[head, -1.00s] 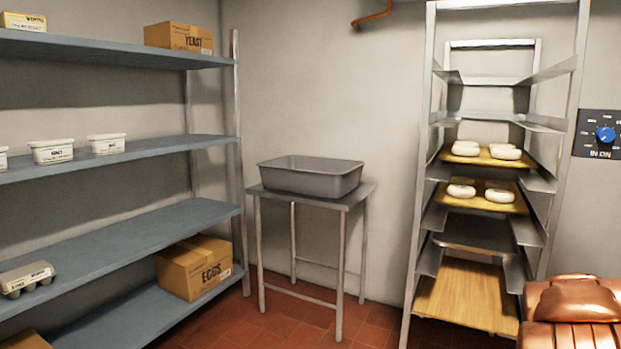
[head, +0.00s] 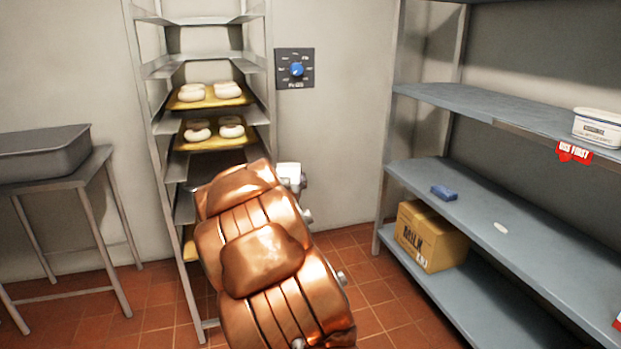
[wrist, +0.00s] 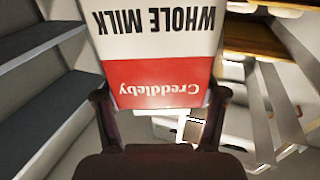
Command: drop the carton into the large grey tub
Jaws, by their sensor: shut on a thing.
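The carton (wrist: 155,50), white with a red band and the words "WHOLE MILK" and "Creddleby", appears upside down in the wrist view. My gripper (wrist: 160,97) is shut on it, with one dark finger at each side. The carton's far end runs out of the top of that view. In the head view, my copper arm hides most of the gripper and carton. The large grey tub (head: 45,152) stands on a small metal table at the left edge of the head view, partly cut off. The carton is apart from it, to its right.
The metal table (head: 95,165) bears the tub. A tall rack (head: 160,130) with trays of pale dough rings stands between the tub and my arm. Blue-grey shelves (head: 470,195) on the right hold a milk box (head: 430,237), a blue item and a white container.

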